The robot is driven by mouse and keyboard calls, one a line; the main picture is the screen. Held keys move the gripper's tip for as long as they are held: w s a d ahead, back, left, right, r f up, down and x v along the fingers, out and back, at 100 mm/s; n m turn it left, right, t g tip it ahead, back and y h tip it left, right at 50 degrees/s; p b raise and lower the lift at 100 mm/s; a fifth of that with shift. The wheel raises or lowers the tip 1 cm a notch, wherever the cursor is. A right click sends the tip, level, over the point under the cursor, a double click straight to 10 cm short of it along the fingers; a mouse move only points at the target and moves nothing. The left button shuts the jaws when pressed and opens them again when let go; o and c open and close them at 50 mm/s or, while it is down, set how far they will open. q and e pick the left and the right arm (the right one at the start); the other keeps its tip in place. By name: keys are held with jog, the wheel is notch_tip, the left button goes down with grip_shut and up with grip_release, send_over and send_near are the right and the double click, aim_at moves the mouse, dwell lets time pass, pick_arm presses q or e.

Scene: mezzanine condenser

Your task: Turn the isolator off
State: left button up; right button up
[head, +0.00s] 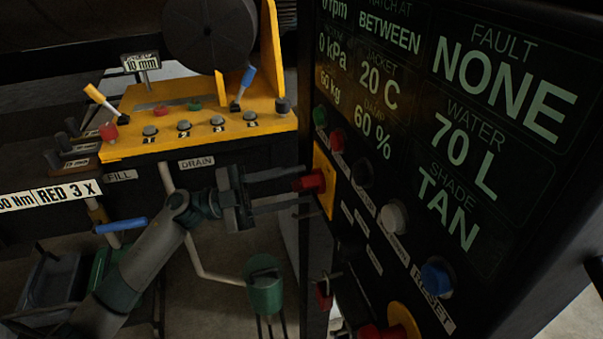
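The isolator is a red rotary handle (313,182) on a yellow plate (325,178), on the left edge of the black control panel. My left gripper (306,185) reaches in from the left, its two long fingers pointing right at the handle. One fingertip is above the handle and one below, with the handle's red end between them. The fingers are spread apart, and I see small gaps to the handle; firm contact cannot be made out. The handle's marked position is too small to read. My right gripper is out of view.
The panel screen (460,130) reads FAULT NONE. Several buttons sit below it, including a blue RESET button (437,277); a red knob on yellow (400,325) is lower. A yellow console (200,130) with levers stands behind at left. A green cylinder (264,288) is below my gripper.

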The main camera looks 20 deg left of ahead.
pick_arm(q)
jog(key=shift+x, duration=0.95)
grip_shut()
